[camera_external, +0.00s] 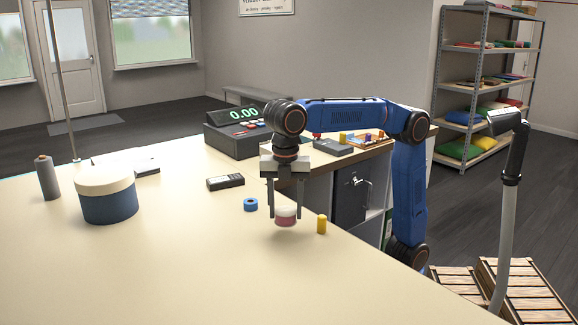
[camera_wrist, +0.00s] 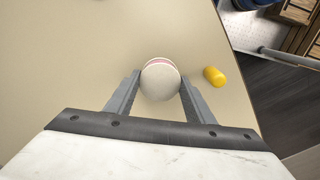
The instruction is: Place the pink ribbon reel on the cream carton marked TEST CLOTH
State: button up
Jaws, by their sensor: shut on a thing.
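The pink ribbon reel (camera_external: 286,218) has a pale round face and a pink band. My gripper (camera_external: 286,212) is shut on it, with one finger on each side, over the near right part of the table. A shadow shows under the reel, and it looks a little above the tabletop. In the wrist view the reel (camera_wrist: 160,82) sits between the two fingers (camera_wrist: 160,92), pale face towards the camera. I cannot make out a cream carton marked TEST CLOTH in either view.
The front tabletop (camera_external: 150,280) is clear.

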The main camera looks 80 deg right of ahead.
jog(key=w+d+r+m, duration=0.2)
jog(key=w+d+m, duration=0.15)
jog(key=d, duration=0.55)
jog(key=w+d+r+m, duration=0.3)
jog(key=w+d, duration=0.1)
jog(key=d, duration=0.4)
jog(key=w+d+r+m, duration=0.2)
jog(key=w+d+m, duration=0.15)
jog(key=d, duration=0.55)
jog(key=s+d+r+m, duration=0.1)
jog(key=d+r+m, duration=0.15)
jog(key=d, duration=0.65)
jog(key=d+r+m, duration=0.2)
jog(key=d+m, duration=0.1)
jog(key=d, duration=0.6)
jog(key=s+d+r+m, duration=0.1)
jog(key=d+r+m, duration=0.15)
jog(key=d, duration=0.75)
jog(key=shift+m, duration=0.3)
jog(key=shift+s+a+f, duration=0.1)
jog(key=shift+a+f, duration=0.05)
jog(key=shift+f, duration=4.75)
jog(key=shift+f, duration=0.1)
jog(key=o, duration=1.1)
jog(key=shift+c, duration=0.2)
